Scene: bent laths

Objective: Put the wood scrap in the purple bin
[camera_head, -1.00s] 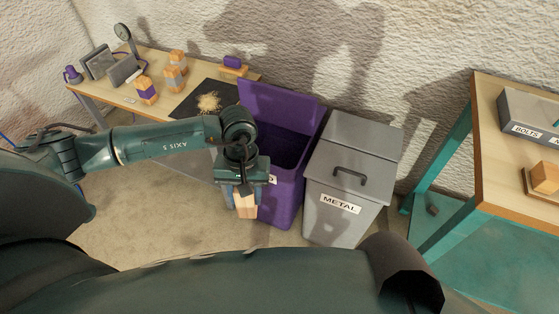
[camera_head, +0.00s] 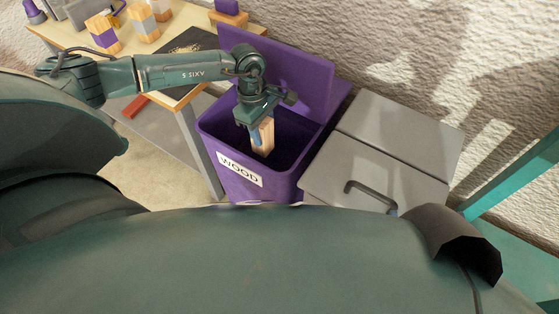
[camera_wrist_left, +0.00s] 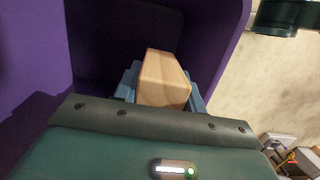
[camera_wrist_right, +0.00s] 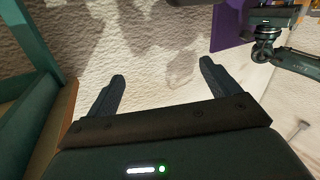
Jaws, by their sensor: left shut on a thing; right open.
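The wood scrap (camera_head: 264,137) is a pale and orange-brown block; it also shows in the left wrist view (camera_wrist_left: 162,80). My left gripper (camera_head: 258,134) is shut on it and holds it over the open mouth of the purple bin (camera_head: 215,131), which carries a WOOD label and has its lid up at the back. The bin's purple wall also shows in the left wrist view (camera_wrist_left: 30,70). In the right wrist view my right gripper (camera_wrist_right: 162,80) is open and empty, with the wall behind it. It is not seen in the head view.
A grey bin (camera_head: 375,175) with a closed, handled lid stands right of the purple bin. A workbench (camera_head: 180,97) with several wood blocks and a dark mat is at the back left. A teal table leg (camera_head: 515,175) is at the right.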

